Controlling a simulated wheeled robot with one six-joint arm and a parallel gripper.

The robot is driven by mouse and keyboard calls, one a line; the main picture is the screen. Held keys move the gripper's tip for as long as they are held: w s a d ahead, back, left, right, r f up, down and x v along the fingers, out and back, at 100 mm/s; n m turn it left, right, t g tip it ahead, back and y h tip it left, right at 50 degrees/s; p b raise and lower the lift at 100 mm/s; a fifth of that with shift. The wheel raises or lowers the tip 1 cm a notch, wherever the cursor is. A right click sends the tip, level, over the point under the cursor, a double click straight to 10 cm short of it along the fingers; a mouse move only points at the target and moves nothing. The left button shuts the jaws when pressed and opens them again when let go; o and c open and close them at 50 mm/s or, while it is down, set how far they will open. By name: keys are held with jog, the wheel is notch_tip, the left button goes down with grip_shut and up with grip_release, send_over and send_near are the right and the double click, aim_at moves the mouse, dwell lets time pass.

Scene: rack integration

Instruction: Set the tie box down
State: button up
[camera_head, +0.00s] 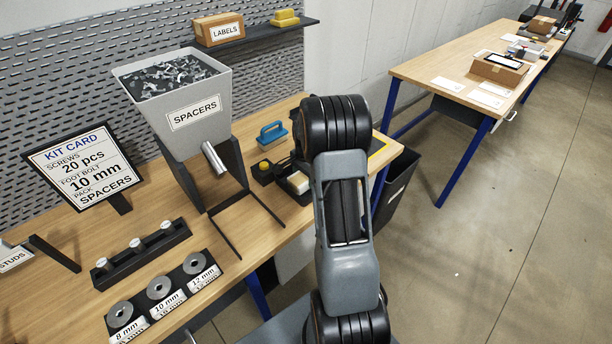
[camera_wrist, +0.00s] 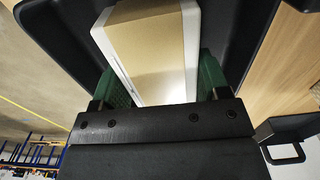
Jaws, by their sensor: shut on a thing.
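The tie box (camera_wrist: 150,45), tan on its broad face with white edges, sits between the two green finger pads of my gripper (camera_wrist: 160,86) in the wrist view. The jaws are shut on it. A dark black surface with a raised edge (camera_wrist: 62,30) lies behind and around the box in that view; I cannot tell whether the box touches it. In the head view my arm hides the gripper and the box.
The wooden bench (camera_head: 245,240) holds a grey spacers hopper (camera_head: 190,112), a kit card (camera_head: 85,165), a washer holder (camera_head: 160,290) and a blue-handled item (camera_head: 271,133). A black bin (camera_head: 396,190) stands beside the bench. A second table (camera_head: 440,70) is at back right, with open floor in front.

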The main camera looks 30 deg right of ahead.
jog(key=shift+f, duration=0.15)
jog(key=o, duration=1)
jog(key=shift+c, duration=0.2)
notch_tip(320, 180, up, 11)
jog(key=b, duration=0.1)
jog(key=s+a+r+n+t, duration=0.2)
jog(key=s+a+r+n, duration=0.45)
jog(key=a, duration=0.45)
jog(key=s+a+n+t, duration=0.2)
jog(key=s+a+n, duration=0.7)
jog(key=s+n, duration=0.1)
jog(key=shift+s+a, duration=0.25)
jog(key=shift+s, duration=0.45)
